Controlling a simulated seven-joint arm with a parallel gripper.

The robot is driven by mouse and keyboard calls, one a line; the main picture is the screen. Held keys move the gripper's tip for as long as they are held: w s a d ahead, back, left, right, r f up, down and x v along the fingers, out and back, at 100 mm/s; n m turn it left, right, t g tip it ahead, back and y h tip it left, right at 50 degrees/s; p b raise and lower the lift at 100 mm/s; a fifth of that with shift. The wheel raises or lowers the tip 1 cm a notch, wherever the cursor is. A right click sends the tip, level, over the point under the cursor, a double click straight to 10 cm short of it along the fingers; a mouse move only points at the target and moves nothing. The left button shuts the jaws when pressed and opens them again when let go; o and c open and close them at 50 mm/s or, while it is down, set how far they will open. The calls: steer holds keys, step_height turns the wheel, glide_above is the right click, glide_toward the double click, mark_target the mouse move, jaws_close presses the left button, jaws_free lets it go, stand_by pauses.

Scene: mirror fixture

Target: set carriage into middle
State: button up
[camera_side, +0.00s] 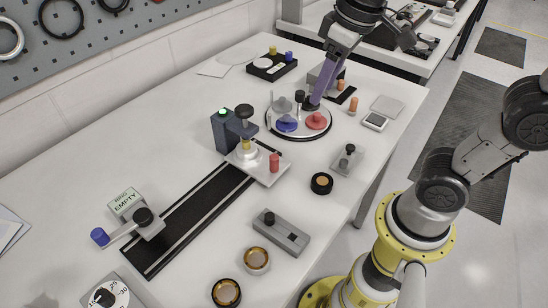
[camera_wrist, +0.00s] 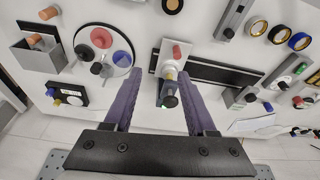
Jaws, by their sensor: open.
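The carriage (camera_side: 270,173) is a pale plate with a red knob, at the far end of a dark track (camera_side: 195,220) on the white table. A dark upright post with a black-knobbed head stands over the carriage's far side. In the wrist view the carriage (camera_wrist: 172,68) lies at the left end of the track (camera_wrist: 225,73). My gripper (camera_side: 314,103) has purple fingers and hangs over the round tray in the side view; one finger is hidden there. In the wrist view my gripper (camera_wrist: 160,73) is open, with nothing between its fingertips that I can see held.
The round tray (camera_side: 271,125) carries red, blue, grey and black knobbed pieces close to my fingers. A clamp block (camera_side: 149,226) with black and blue knobs stands by the track's near end, beside an EMPTY sign (camera_side: 125,202). A grey block (camera_side: 290,241) and rings lie nearer my base.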

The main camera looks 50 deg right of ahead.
steer(key=n+g, duration=0.1)
steer(key=g, duration=0.1)
glide_above(275, 156)
steer(key=s+d, duration=0.1)
steer(key=d, duration=0.1)
step_height(275, 156, down, 3)
step_height(275, 156, down, 3)
steer(key=w+a, duration=0.1)
steer(key=a, duration=0.1)
steer(key=shift+n+g, duration=0.3)
steer(key=shift+g, duration=0.1)
step_height(275, 156, down, 13)
steer(key=shift+f, duration=0.2)
jaws_close()
steer(key=shift+r, duration=0.1)
stand_by(0.4)
